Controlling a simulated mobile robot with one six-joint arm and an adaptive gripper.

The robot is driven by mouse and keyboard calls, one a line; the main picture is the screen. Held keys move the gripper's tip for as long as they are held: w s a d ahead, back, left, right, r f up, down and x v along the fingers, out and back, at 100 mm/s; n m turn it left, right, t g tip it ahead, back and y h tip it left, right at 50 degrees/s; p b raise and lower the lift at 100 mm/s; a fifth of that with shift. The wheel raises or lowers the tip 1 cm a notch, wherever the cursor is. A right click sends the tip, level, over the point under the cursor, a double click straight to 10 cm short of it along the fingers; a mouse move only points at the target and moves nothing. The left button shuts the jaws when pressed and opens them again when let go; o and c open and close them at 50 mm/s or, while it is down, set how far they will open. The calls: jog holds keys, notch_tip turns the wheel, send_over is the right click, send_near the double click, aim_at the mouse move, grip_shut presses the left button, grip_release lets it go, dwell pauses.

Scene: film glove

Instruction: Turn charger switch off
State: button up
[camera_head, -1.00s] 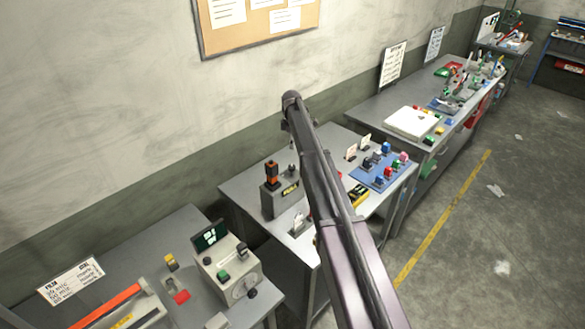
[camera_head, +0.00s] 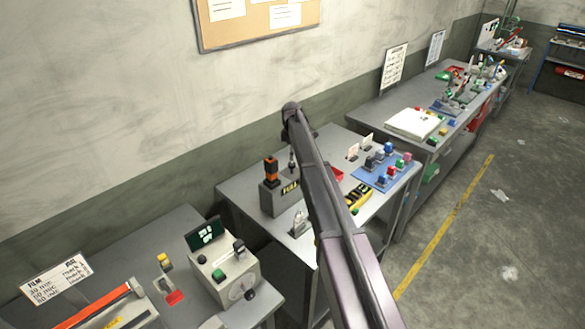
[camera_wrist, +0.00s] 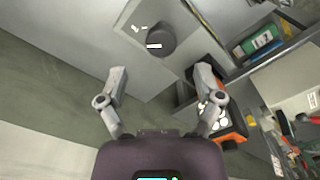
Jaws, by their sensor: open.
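In the wrist view, my gripper (camera_wrist: 160,88) is open, with its two grey fingers spread and nothing between them. Ahead of the fingertips is a dark round knob (camera_wrist: 161,40) with a white mark, on a light grey panel (camera_wrist: 186,14). The knob is apart from the fingers. I cannot tell whether it is the charger switch; no readable charger label shows. In the head view, my arm crosses the middle bench (camera_head: 240,198) and my gripper cannot be made out.
An orange-and-black object (camera_wrist: 236,124) lies close by the right finger in the wrist view. On the middle bench are a grey box with an orange-and-black tower (camera_head: 271,172) and a blue mat (camera_head: 372,181). A control box (camera_head: 222,270) stands front left. Open floor lies right.

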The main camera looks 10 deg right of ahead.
aim_at(292, 163)
jog(key=shift+f+b, duration=2.3)
jog(key=shift+f, duration=0.3)
jog(key=c, duration=1.2)
